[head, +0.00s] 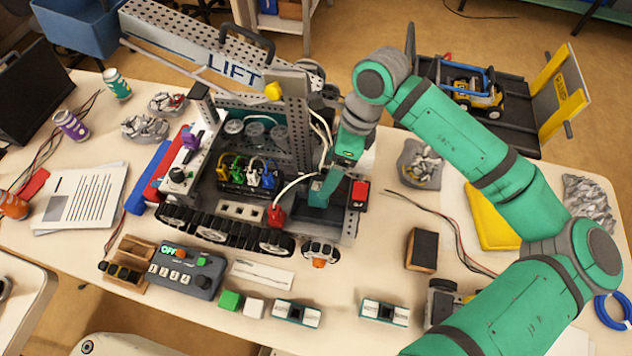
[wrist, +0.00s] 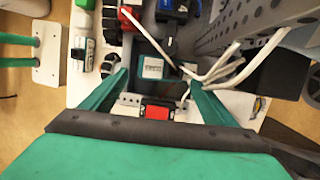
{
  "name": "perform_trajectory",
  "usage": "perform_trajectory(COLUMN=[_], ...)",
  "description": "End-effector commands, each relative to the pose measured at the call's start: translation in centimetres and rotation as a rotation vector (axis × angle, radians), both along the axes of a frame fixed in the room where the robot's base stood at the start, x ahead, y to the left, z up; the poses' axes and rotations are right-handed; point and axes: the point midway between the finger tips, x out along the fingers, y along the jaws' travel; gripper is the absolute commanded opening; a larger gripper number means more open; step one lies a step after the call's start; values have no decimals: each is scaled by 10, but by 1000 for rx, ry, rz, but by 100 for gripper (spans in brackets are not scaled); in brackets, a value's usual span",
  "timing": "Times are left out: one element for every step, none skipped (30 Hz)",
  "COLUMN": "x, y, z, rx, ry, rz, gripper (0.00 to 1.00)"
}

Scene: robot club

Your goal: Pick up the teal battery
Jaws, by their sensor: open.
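The teal battery (wrist: 152,68) shows in the wrist view as a teal block with a white label, low in the tracked robot (head: 215,212). It lies between and a little beyond my gripper's (wrist: 158,80) two fingertips, with no clear contact. My gripper (head: 328,188) is open and empty, reaching down into the right end of the tracked robot in the head view. There the gripper hides most or all of that battery. Two similar teal and white blocks, one left (head: 297,314) and one right (head: 384,311), lie on the table's front edge.
A red connector (head: 275,213) on a white cable and a red switch (head: 360,192) flank my gripper. White cables (wrist: 215,72) run close by the right finger. The perforated metal mast (head: 255,130) rises behind. A dark block (head: 422,250) lies to the right on the table.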

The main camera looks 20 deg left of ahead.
Motion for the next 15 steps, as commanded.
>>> perform_trajectory(x=[-3,-4,-5,-6,-6,-7,-8,-8,-8,-8,-8,-8,-8,-8,-8], y=[5,7,10,12,14,15,16,17,18,19,19,19,19,19,19], z=[-8,-12,-18,-21,-25,-29,-31,-33,-35,-36,-36,-36,-36,-36,-36], rx=[3,2,2,3,2,1,1,0,1,1,1,1,1,1,1], ry=[4,3,3,3,3,3,3,2,1,1,0,0,0,0,0], rz=[6,9,12,13,15,16,17,18,19,19,20,20,20,20,20], gripper=[80,80,80,80,80,80,80,80,80,80,80,80,80,80,80])
